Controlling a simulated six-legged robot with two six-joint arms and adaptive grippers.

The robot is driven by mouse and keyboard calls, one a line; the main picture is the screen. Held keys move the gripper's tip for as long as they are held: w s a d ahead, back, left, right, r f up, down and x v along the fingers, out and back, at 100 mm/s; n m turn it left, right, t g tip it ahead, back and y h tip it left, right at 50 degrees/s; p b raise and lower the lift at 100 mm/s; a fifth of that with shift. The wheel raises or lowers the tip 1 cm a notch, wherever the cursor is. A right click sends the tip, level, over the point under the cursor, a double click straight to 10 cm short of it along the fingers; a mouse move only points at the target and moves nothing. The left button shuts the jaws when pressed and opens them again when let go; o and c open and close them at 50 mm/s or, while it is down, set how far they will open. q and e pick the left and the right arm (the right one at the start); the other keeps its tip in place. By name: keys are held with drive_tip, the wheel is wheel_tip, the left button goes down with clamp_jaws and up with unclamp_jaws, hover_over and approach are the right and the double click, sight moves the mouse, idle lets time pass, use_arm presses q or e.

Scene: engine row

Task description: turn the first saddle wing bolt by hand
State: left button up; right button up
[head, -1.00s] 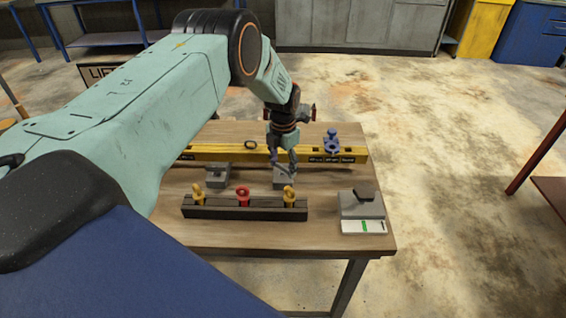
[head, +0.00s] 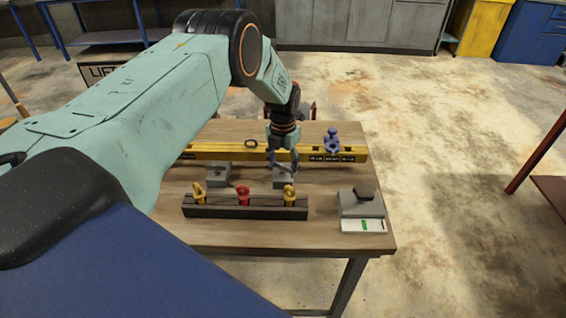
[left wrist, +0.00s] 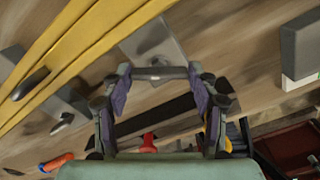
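Two grey saddle blocks stand on the wooden table in front of a yellow beam (head: 200,152). The left block (head: 217,177) carries a small dark bolt. My left gripper (head: 283,164) points down over the right block (head: 284,183). In the left wrist view, its two fingers (left wrist: 160,75) stand apart, with that block (left wrist: 152,42) just beyond them. A narrow grey bar spans the fingertips; I cannot tell whether it is the wing bolt or whether the fingers grip it. The other block (left wrist: 68,110) and its bolt (left wrist: 62,123) show at left. My right gripper is out of view.
A dark rack (head: 245,208) with two yellow eye bolts and a red one between them stands at the front. A grey device (head: 361,204) stands at the right corner. A blue clamp (head: 332,143) sits on the beam. The front table strip is bare.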

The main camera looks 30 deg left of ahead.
use_arm(q)
drive_tip(key=o, duration=0.4)
drive_tip(key=shift+r, duration=0.15)
wheel_tip(320, 180, up, 12)
drive_tip(key=shift+w+f, duration=0.1)
drive_tip(key=shift+f, duration=0.1)
idle(0.3)
